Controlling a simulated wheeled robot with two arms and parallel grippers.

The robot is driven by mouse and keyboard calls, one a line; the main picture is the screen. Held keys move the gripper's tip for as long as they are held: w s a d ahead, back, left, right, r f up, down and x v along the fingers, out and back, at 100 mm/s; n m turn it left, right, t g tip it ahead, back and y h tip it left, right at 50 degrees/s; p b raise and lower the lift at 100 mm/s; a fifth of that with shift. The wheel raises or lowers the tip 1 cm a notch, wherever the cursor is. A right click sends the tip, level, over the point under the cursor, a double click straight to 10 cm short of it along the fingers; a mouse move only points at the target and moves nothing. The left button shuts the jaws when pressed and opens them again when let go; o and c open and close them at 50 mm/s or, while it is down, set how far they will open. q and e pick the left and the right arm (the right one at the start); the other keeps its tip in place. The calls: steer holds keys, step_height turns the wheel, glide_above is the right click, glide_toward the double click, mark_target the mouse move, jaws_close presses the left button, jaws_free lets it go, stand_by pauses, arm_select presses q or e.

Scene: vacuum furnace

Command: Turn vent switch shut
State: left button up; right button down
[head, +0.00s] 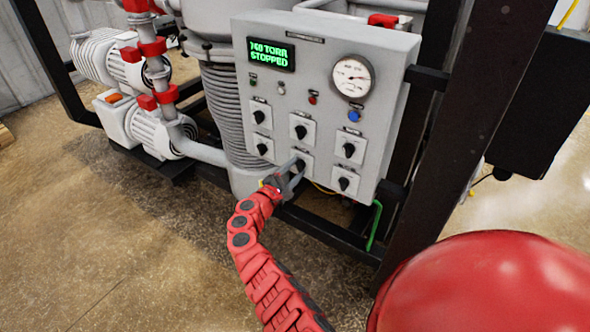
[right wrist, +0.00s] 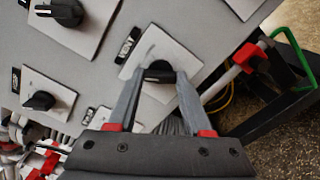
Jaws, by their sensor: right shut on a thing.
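The grey control panel (head: 325,115) carries several black rotary switches on white plates. My right gripper (head: 292,172) is at the lower middle switch (head: 300,163), its fingers partly hiding it. In the right wrist view, the right gripper (right wrist: 157,76) has one finger on each side of the black knob (right wrist: 158,68) and is shut on it. A small dark label (right wrist: 128,45) sits beside that plate; I take this to be the vent switch, though the lettering is hardly legible. My left gripper is not in view.
The display (head: 271,53) reads 760 TORR STOPPED. A round gauge (head: 352,77) is at the panel's upper right. Neighbouring knobs (head: 262,149) and (head: 344,184) are close on both sides. A black frame post (head: 460,130) stands to the right; pumps (head: 155,130) are at left.

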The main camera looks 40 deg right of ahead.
steer(key=shift+c, duration=1.6)
jaws_free()
steer(key=b+v, duration=0.3)
steer(key=v, duration=1.4)
steer(key=shift+a+b, duration=0.15)
steer(key=shift+b, duration=0.2)
